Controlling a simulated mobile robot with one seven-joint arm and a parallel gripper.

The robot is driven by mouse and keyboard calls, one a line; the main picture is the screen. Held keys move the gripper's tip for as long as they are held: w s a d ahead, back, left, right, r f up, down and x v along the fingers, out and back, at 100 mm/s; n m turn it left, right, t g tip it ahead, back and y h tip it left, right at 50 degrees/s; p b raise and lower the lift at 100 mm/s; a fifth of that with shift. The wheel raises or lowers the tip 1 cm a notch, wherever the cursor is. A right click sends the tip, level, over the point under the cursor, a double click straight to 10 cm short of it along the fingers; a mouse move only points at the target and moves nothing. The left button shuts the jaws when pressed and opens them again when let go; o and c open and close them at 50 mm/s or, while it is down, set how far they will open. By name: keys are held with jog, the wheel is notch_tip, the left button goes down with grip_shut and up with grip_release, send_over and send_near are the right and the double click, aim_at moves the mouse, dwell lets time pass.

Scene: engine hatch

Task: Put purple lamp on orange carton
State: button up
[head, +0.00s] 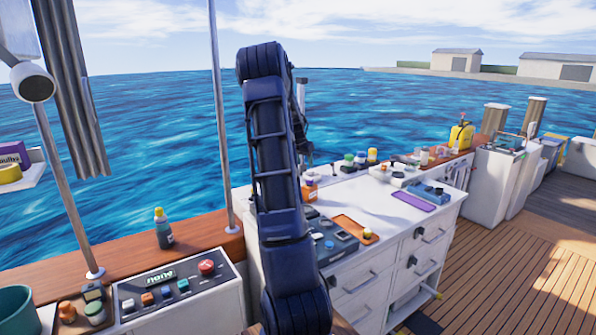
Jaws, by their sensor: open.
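I cannot make out a purple lamp for certain. A flat purple piece (413,201) lies on the white cabinet top, near its front edge. I cannot make out an orange carton for certain either. A flat orange tray (352,226) lies left of the purple piece, with small items on it. My dark blue arm rises through the middle of the picture and hides part of the cabinet top. What looks like my gripper (307,152) shows small and dark just right of the arm, above the cabinet's far side, partly hidden. Its fingers are hard to see, and nothing shows held in it.
The white drawer cabinet (425,222) carries a blue device (430,194), bottles and jars. A control panel (172,292) and a dark bottle (163,230) are at left. A yellow can (461,136) stands farther back. The wooden deck (530,270) at right is open.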

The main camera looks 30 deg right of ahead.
jog(key=s+a+r+n+t+y, duration=0.15)
jog(key=s+a+r, duration=0.3)
jog(key=a, duration=0.45)
jog(key=s+a+r+n, duration=0.3)
jog(key=s+a+r, duration=0.15)
jog(key=a, duration=0.45)
jog(key=s+a+r+n+t+y, duration=0.15)
jog(key=s+a+r, duration=0.3)
jog(key=a, duration=0.55)
jog(key=s+a+f+n, duration=0.1)
jog(key=s+a+n, duration=0.2)
jog(key=s+a, duration=0.5)
jog(key=s+a+f+n+y, duration=0.1)
jog(key=s+a+n, duration=0.3)
jog(key=s+a, duration=0.5)
jog(key=s, duration=0.6)
jog(key=shift+s+a+f, duration=0.15)
jog(key=shift+s+f, duration=0.05)
jog(key=shift+s, duration=0.1)
